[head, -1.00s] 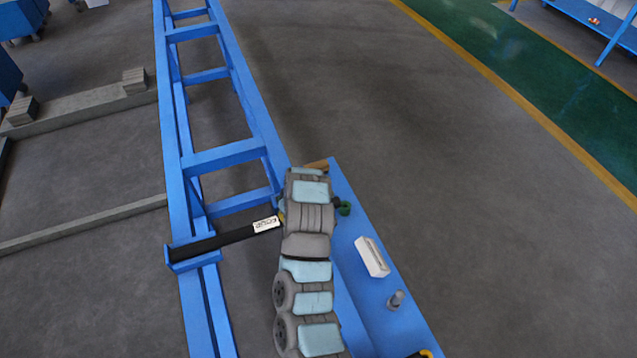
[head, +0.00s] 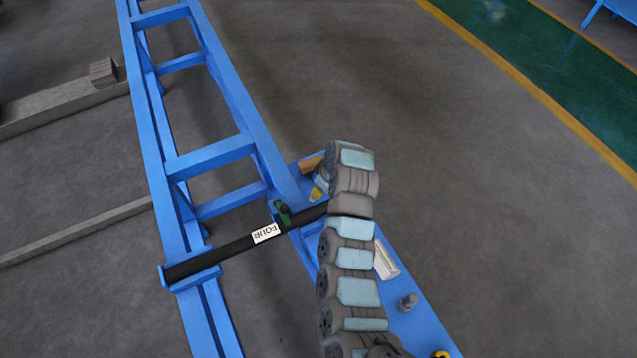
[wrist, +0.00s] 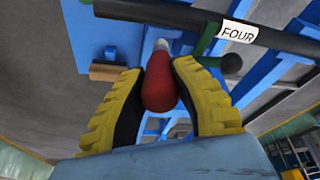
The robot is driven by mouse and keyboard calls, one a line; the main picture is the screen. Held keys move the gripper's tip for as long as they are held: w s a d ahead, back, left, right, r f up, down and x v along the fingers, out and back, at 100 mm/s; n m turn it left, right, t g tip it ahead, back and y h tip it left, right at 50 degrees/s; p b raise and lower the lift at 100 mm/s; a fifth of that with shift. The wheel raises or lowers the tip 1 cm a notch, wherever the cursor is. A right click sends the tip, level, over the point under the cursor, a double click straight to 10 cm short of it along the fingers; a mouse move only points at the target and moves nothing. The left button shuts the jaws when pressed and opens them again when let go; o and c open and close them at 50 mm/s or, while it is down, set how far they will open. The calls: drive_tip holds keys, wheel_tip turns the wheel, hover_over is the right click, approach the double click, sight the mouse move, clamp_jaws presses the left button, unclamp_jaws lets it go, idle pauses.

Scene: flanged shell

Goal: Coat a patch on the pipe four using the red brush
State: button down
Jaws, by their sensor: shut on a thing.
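Pipe four (head: 213,257) is a black pipe lying across the blue frame, with a white "FOUR" label. It also crosses the top of the wrist view (wrist: 170,13). My gripper (head: 319,189) shows as a bit of yellow beside my arm, just beyond the pipe's right part. In the wrist view its yellow fingers (wrist: 160,88) are shut on the red brush (wrist: 159,85). The red handle sits between the fingers, and a pale section (wrist: 161,45) points toward the pipe. I cannot tell whether the brush touches the pipe; its bristles are not clear.
A green item with a dark round end (head: 282,212) is close to the pipe by the label. A wooden block (head: 311,163), a white box (head: 386,261) and a grey cylinder (head: 408,302) are on the blue bench. Open floor lies to the right.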

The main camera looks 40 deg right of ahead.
drive_tip(key=shift+f+b, duration=1.45)
drive_tip(key=shift+f, duration=1.7)
drive_tip(key=shift+s+d+f+b, duration=0.65)
drive_tip(key=shift+d+b, duration=2)
drive_tip(key=shift+d, duration=1.2)
drive_tip(key=shift+w+a+r+p, duration=0.65)
drive_tip(key=shift+a+p, duration=2.25)
drive_tip(key=shift+a, duration=1.05)
drive_tip(key=shift+d+r+p, duration=0.1)
drive_tip(key=shift+r+p, duration=1.4)
drive_tip(key=shift+r, duration=2.1)
